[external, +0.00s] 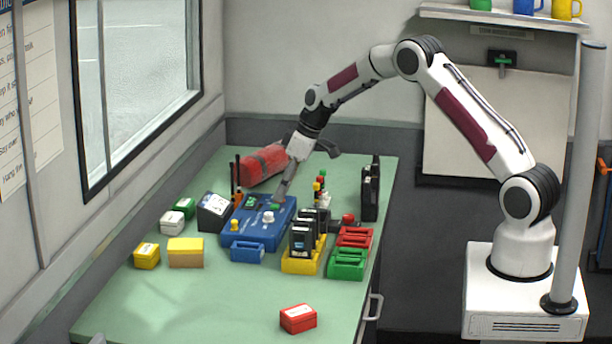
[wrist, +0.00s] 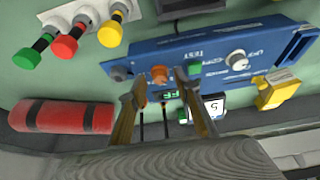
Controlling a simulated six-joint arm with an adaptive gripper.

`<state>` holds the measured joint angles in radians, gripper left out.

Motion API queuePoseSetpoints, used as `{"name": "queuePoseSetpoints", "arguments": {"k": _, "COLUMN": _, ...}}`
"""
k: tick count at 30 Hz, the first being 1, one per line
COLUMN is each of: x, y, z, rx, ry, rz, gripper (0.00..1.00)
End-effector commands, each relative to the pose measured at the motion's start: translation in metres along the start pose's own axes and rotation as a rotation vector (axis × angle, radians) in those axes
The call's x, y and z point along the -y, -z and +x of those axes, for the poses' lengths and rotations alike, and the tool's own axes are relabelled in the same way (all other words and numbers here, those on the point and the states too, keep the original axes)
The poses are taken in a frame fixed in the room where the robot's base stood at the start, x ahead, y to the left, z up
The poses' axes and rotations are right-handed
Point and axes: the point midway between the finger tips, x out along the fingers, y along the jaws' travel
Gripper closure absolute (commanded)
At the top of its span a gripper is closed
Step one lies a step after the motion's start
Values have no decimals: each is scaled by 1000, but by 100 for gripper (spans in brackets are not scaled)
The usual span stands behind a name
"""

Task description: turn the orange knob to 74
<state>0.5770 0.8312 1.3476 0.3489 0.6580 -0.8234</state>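The blue panel unit (external: 235,235) lies on the bench; it also spans the upper right of the wrist view (wrist: 205,57). The orange knob (wrist: 159,74) is on the panel in the wrist view, between a dark knob (wrist: 121,73) and a white knob (wrist: 237,60). A small green-lit display (wrist: 168,95) is close to it, too small to read surely. My gripper (wrist: 160,79) is open, with a finger on either side of the orange knob and gaps visible. In the external view my gripper (external: 280,192) is low over the panel's back right; the orange knob cannot be made out there.
A red cylinder (external: 262,165) lies behind the panel. A tilted screen box (external: 214,211) stands left of it. Black radios in a yellow charger (external: 300,265) and red and green trays stand right. A red box (external: 298,318) sits in front. The front left bench is clear.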

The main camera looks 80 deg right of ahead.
Motion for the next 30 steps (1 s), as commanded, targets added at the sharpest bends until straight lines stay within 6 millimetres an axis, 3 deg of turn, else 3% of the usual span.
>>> {"name": "queuePoseSetpoints", "arguments": {"k": 10, "x": 0, "y": 0, "z": 3, "rx": 0, "ry": 0, "rz": 0, "gripper": 68}}
{"name": "queuePoseSetpoints", "arguments": {"k": 11, "x": 0, "y": 0, "z": 3, "rx": 0, "ry": 0, "rz": 0, "gripper": 70}}
{"name": "queuePoseSetpoints", "arguments": {"k": 14, "x": 0, "y": 0, "z": 3, "rx": 0, "ry": 0, "rz": 0, "gripper": 96}}
{"name": "queuePoseSetpoints", "arguments": {"k": 15, "x": 0, "y": 0, "z": 3, "rx": 0, "ry": 0, "rz": 0, "gripper": 100}}
{"name": "queuePoseSetpoints", "arguments": {"k": 30, "x": 1, "y": 0, "z": 2, "rx": 0, "ry": -11, "rz": 29, "gripper": 100}}
